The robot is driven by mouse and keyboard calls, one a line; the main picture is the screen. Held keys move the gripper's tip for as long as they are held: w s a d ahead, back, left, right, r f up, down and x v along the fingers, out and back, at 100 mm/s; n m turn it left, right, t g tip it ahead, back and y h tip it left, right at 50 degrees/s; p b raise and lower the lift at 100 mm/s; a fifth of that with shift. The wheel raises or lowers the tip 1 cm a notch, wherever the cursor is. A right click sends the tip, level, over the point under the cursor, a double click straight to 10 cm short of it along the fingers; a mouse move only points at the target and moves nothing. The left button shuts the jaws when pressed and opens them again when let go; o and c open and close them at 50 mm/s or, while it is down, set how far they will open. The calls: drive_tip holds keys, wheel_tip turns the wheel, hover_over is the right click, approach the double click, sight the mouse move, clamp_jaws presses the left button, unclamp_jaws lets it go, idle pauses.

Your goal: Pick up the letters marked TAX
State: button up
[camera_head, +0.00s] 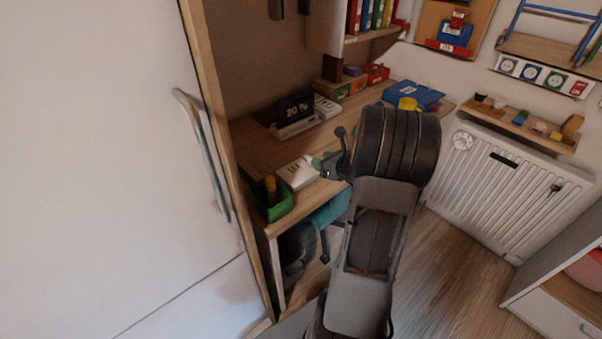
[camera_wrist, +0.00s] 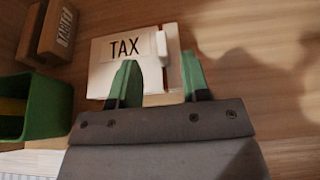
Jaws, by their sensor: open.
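The letters marked TAX (camera_wrist: 105,72) are a flat white stack with a dark "TAX" label, lying on the wooden desk in the wrist view. In the head view the white stack (camera_head: 297,173) lies on the desk beside the green box. My gripper (camera_wrist: 158,78) has two green fingertips spread apart in the wrist view. They reach over the stack's near and right part, with nothing seen held between them. Whether they touch the stack I cannot tell. In the head view my gripper (camera_head: 328,165) is at the right of the stack, partly hidden by my arm.
A green box (camera_wrist: 44,110) stands left of the letters. A brown wooden block (camera_wrist: 47,32) with a label lies behind it. A display reading "20 %" (camera_head: 295,108), a blue folder (camera_head: 413,95) and a yellow cup (camera_head: 408,104) stand farther back. Bare desk lies right of the letters.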

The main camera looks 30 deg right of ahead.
sight(301, 169)
drive_tip(key=shift+x, duration=2.55)
drive_tip(key=shift+f, duration=0.1)
drive_tip(key=shift+c, duration=0.4)
clamp_jaws()
